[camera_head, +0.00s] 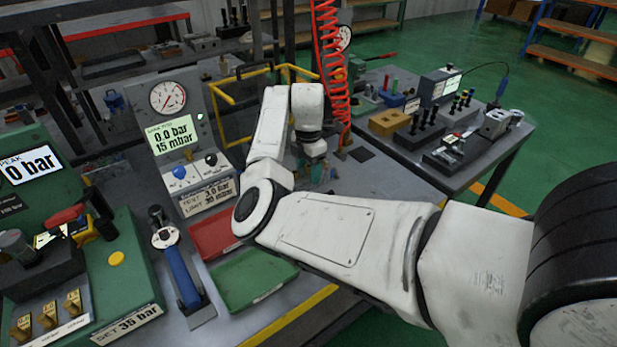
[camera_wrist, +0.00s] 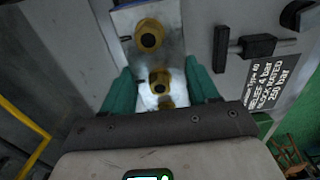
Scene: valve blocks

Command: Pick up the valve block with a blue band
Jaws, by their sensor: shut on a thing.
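In the wrist view a silver metal valve block (camera_wrist: 172,62) with brass round ports down its face sits between the two teal fingers of my gripper (camera_wrist: 160,92). The fingers are shut on its sides. A bluish strip shows at the block's top edge, cut by the frame, so the band is only partly seen. In the head view my gripper (camera_head: 317,174) points down over the grey bench, right of the gauge stand. The block is mostly hidden there by my arm and fingers.
A gauge stand (camera_head: 178,125) is left of my gripper, with a yellow frame (camera_head: 222,92) behind. Red (camera_head: 212,236) and green trays (camera_head: 252,278) lie in front. A red coiled hose (camera_head: 331,70) hangs close behind. A side table (camera_head: 400,155) holds tools at right.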

